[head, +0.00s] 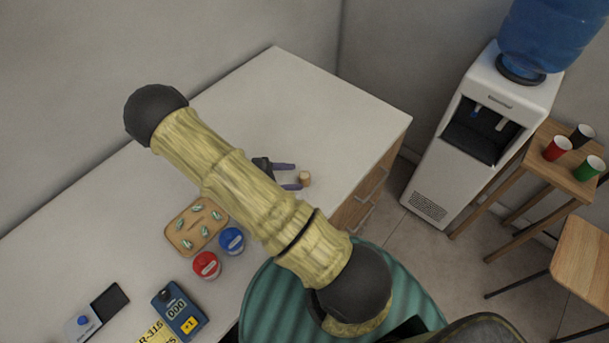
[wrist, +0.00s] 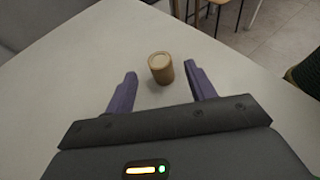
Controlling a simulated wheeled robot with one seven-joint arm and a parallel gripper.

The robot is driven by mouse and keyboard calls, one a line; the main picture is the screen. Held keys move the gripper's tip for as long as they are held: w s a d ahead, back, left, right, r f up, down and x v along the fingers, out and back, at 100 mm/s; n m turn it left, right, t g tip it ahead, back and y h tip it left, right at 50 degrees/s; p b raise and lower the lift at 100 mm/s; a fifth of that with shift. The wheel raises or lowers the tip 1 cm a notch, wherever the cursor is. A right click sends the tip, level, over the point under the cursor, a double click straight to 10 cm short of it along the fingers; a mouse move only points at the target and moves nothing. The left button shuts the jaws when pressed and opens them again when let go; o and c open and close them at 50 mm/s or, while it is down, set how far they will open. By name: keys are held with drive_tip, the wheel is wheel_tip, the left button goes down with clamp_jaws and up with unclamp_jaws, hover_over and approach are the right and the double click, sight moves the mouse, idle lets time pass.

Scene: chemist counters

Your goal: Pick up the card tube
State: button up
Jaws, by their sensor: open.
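The card tube (wrist: 161,70) is a short brown cylinder with a paler top. It stands upright on the white counter near its edge. In the head view the tube (head: 305,179) is small, just right of my gripper's purple fingers. My gripper (wrist: 161,82) is open, with one finger on each side of the tube in the wrist view. The tube appears between the fingertips, with gaps on both sides, and I see no contact. In the head view my gripper (head: 292,176) is partly hidden behind my pale yellow arm.
On the counter (head: 300,100), a wooden tray (head: 183,236) of small items, a red-lidded jar (head: 206,265) and a blue-lidded jar (head: 231,241) stand left of my arm. A blue meter (head: 178,311) lies front left. The counter behind the tube is clear. A water cooler (head: 428,200) stands beyond the edge.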

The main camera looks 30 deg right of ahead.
sight(309, 176)
drive_tip(key=shift+x, duration=0.75)
drive_tip(key=shift+s, duration=0.1)
drive_tip(key=shift+s+d+f+p, duration=0.1)
drive_tip(key=shift+d+p, duration=0.25)
drive_tip(key=shift+p, duration=0.05)
drive_tip(key=p+x, duration=0.1)
drive_tip(key=x, duration=0.2)
drive_tip(key=shift+d+f+p, duration=0.15)
drive_tip(key=shift+d+p, duration=0.05)
drive_tip(key=shift+p, duration=0.1)
drive_tip(key=shift+d+f, duration=0.3)
drive_tip(key=shift+d, duration=0.1)
